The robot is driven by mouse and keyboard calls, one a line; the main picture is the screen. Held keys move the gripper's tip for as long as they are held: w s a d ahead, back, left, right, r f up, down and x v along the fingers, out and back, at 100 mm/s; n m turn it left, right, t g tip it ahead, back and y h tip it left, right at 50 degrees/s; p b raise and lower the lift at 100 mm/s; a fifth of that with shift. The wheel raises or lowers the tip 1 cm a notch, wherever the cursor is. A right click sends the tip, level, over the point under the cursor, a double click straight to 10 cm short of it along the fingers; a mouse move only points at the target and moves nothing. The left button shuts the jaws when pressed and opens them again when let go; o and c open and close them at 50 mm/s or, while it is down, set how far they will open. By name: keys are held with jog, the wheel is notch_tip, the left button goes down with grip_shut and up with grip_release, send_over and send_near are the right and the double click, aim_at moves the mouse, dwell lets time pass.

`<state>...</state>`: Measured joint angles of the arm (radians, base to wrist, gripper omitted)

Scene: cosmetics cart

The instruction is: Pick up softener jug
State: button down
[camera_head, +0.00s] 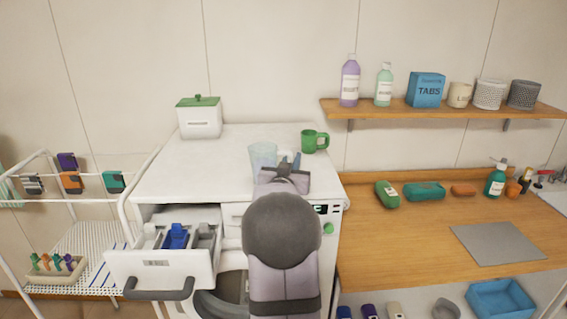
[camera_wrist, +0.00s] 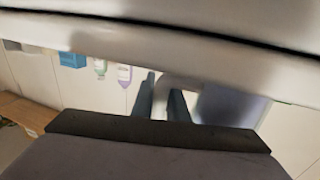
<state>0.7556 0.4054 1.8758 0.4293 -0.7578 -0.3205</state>
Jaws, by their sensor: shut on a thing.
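My gripper (camera_head: 288,162) is over the white washing machine's top in the head view, partly hidden behind my arm. In the wrist view the two dark fingers of my gripper (camera_wrist: 161,92) are shut around a pale curved handle. The handle joins a lavender-grey body, which I take to be the softener jug (camera_wrist: 232,106); it is blurred and cut off by a white surface close to the camera. In the head view my arm hides most or all of the jug. Whether it touches the machine top cannot be told.
A white box with green lid (camera_head: 199,119) stands at the back left. The detergent drawer (camera_head: 166,266) is pulled open. A shelf (camera_head: 440,112) holds bottles.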

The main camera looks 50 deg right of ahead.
jog(key=shift+r, duration=0.3)
notch_tip(320, 180, up, 9)
jog(key=b, duration=0.1)
jog(key=shift+r, duration=0.15)
dwell(0.8)
jog(key=shift+r, duration=0.1)
jog(key=shift+b, duration=0.35)
